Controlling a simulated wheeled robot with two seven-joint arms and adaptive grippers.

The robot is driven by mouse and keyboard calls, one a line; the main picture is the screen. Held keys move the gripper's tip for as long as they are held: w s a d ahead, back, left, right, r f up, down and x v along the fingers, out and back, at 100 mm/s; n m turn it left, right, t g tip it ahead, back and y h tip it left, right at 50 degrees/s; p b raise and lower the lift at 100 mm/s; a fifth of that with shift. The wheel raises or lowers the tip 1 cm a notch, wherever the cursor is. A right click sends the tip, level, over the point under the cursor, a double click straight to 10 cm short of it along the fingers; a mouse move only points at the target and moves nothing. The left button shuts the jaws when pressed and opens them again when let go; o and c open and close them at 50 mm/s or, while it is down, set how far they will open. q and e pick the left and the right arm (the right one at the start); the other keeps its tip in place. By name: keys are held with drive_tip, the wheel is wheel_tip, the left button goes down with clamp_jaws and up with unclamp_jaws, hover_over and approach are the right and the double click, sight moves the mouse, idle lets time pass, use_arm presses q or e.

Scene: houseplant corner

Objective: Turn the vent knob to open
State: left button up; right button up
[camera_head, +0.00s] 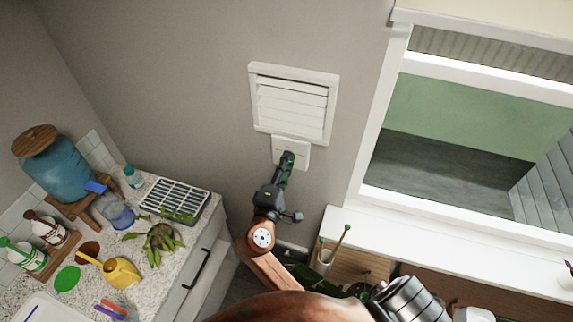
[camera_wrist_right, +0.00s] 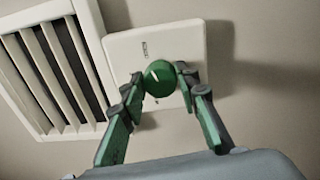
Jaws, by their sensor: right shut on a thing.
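The vent knob is a round green knob (camera_wrist_right: 160,78) on a white wall plate (camera_wrist_right: 191,38). In the head view the plate (camera_head: 303,155) sits just below the white louvred vent (camera_head: 332,100). My right gripper (camera_head: 288,160) reaches up to the plate and covers most of the knob there. In the wrist view its two green-lined fingers (camera_wrist_right: 163,88) are closed on either side of the knob. The vent's slats (camera_wrist_right: 45,75) show dark gaps between them in the wrist view. My left gripper does not show.
A window with a white sill (camera_head: 440,240) is to the right. At the left, a counter holds a blue water dispenser (camera_head: 62,172), a yellow watering can (camera_head: 122,270), a plant (camera_head: 160,240) and a rack (camera_head: 176,198). The wall around the vent is bare.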

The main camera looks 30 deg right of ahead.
drive_tip(key=o, duration=1.2)
drive_tip(key=shift+c, duration=0.2)
